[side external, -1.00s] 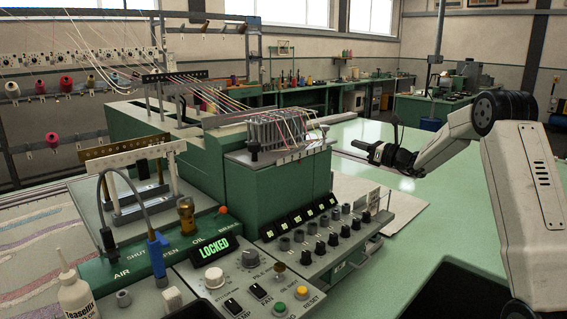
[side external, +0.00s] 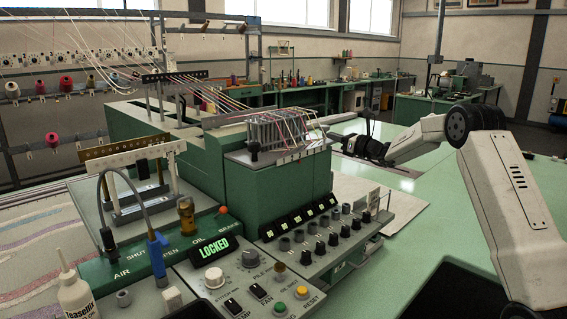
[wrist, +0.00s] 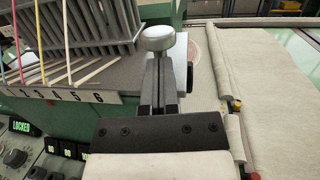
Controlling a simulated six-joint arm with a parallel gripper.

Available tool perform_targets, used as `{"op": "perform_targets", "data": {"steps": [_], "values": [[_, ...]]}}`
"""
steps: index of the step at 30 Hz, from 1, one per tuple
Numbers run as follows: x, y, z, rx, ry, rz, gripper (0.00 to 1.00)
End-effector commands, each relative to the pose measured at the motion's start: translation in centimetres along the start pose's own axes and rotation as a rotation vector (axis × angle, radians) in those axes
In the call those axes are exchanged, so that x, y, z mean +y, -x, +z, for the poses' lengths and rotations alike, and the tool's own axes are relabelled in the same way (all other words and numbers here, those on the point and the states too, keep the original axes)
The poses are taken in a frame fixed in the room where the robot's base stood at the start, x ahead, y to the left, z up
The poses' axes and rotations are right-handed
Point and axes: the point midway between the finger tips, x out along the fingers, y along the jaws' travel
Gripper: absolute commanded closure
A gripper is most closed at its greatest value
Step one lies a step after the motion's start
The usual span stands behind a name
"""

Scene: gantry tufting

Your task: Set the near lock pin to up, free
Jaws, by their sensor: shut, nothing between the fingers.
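A round silver knob (wrist: 158,38), which looks like the near lock pin, stands at the end of the green machine head in the wrist view. My gripper (wrist: 160,62) points at it with its two dark fingers shut and empty, just below the knob in the picture. I cannot tell whether they touch it. In the side view my gripper (side external: 338,138) is beside the right end of the machine head (side external: 275,185), and the silver knob cannot be made out there. A black knob (side external: 253,147) stands at the head's left end. The display (side external: 215,248) reads LOCKED.
Colored yarns (side external: 205,95) run to the grey comb-like block on the head, close to my gripper in the wrist view. A control panel (side external: 330,240) with several knobs is in front. Pale cloth (wrist: 275,90) lies right of the head.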

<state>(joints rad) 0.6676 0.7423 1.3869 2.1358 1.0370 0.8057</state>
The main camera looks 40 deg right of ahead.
Motion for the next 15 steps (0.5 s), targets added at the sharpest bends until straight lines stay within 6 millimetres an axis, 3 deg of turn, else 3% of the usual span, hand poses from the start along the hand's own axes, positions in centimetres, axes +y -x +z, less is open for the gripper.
{"op": "perform_targets", "data": {"steps": [6, 15], "values": [[0.0, 0.0, 0.1, 0.0, 0.0, 0.0, 1.0], [0.0, -0.3, 2.7, -0.002, 0.0, 0.002, 1.0]]}}
